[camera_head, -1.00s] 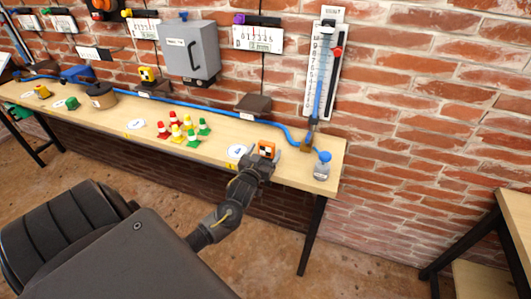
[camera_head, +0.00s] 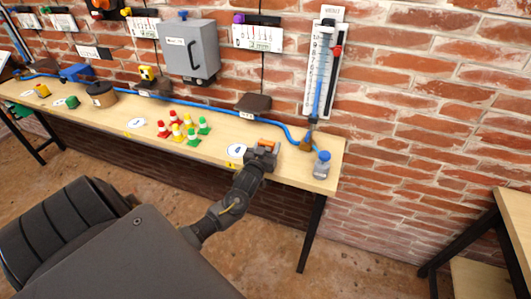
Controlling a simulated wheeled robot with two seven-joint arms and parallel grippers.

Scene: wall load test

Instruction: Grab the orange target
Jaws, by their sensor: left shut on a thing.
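The orange target (camera_head: 268,143) is at the right part of the long wooden table, beside a white round marker (camera_head: 237,150). Only a thin orange upper strip of it shows; the rest is hidden behind my left gripper. My left gripper (camera_head: 262,153) reaches in from the table's front edge and is shut on the target. I cannot tell whether the target touches the table top. My right gripper is not in view.
Several red, yellow and green cones (camera_head: 183,130) stand to the left. A blue hose (camera_head: 205,108) runs along the back, below a wall gauge (camera_head: 319,75).

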